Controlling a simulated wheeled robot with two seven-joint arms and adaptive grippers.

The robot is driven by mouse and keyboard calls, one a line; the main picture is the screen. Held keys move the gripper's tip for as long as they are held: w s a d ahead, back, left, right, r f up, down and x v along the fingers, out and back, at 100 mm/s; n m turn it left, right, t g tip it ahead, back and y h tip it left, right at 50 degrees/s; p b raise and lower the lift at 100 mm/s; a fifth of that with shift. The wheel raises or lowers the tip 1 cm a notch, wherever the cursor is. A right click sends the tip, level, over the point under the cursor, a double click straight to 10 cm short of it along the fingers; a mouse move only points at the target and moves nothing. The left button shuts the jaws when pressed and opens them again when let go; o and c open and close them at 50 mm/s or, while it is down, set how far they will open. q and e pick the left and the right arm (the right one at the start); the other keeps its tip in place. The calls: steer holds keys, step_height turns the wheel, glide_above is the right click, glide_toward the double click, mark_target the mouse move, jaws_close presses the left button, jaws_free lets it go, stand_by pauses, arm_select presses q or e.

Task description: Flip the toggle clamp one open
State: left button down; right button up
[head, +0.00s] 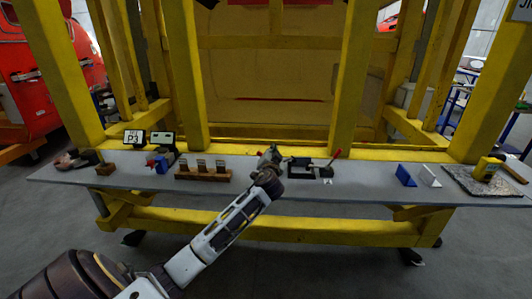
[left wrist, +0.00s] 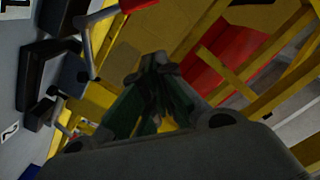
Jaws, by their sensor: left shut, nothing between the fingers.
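A black toggle clamp (head: 325,172) with a raised red-tipped handle (head: 334,157) stands at the middle of the grey table. In the left wrist view a black clamp (left wrist: 45,75) is at the upper left, with a metal lever (left wrist: 86,42) leading to a red grip (left wrist: 136,4). A second red-tipped lever (left wrist: 62,129) shows below it, near a label with a 2. My left gripper (head: 270,153) is shut and empty, just left of the clamps in the head view. Its fingers (left wrist: 155,70) are apart from the red grip. My right gripper is out of view.
A wooden block with several metal pieces (head: 203,174) stands left of my left gripper. Blue (head: 405,176) and white (head: 429,176) wedges and a yellow object (head: 486,168) stand to the right. Yellow frame posts (head: 350,75) rise behind the grey table (head: 365,183).

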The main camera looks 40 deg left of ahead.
arm_select(q)
steer(key=w+a+f, duration=0.3)
steer(key=a, duration=0.1)
steer(key=shift+a+f, duration=0.15)
steer(key=shift+a, duration=0.2)
stand_by(0.4)
steer(key=shift+f, duration=0.1)
stand_by(0.4)
steer(key=shift+a, duration=0.15)
